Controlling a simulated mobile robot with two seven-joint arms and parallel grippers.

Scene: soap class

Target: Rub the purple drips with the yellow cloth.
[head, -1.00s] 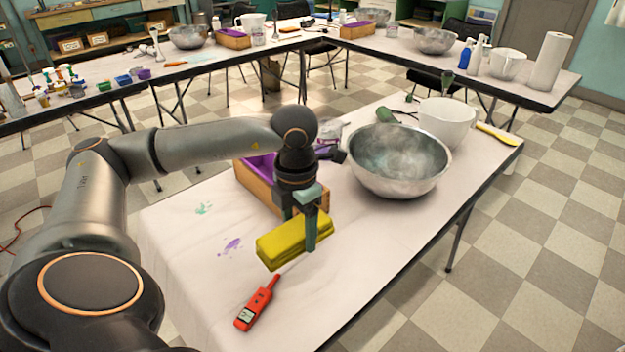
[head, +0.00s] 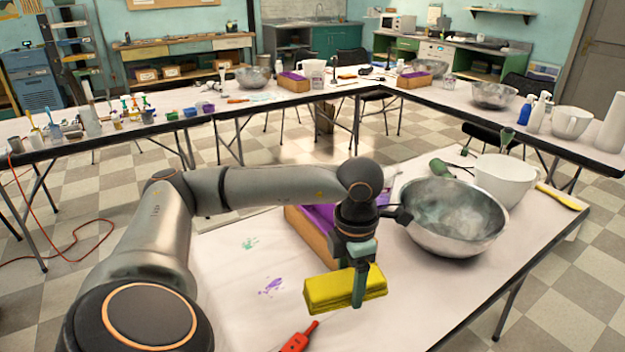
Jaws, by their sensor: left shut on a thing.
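The purple drips (head: 271,286) are a small smear on the white cloth-covered near table (head: 235,310). The folded yellow cloth (head: 330,291) is held in my left gripper (head: 358,280), just right of the drips. The gripper points down and its fingers are shut on the cloth. I cannot tell whether the cloth touches the table. My right gripper is not in view.
Green drips (head: 249,243) lie further back on the table. A wooden soap mould with purple filling (head: 312,236) stands behind my gripper. A red thermometer (head: 299,338) lies at the front.

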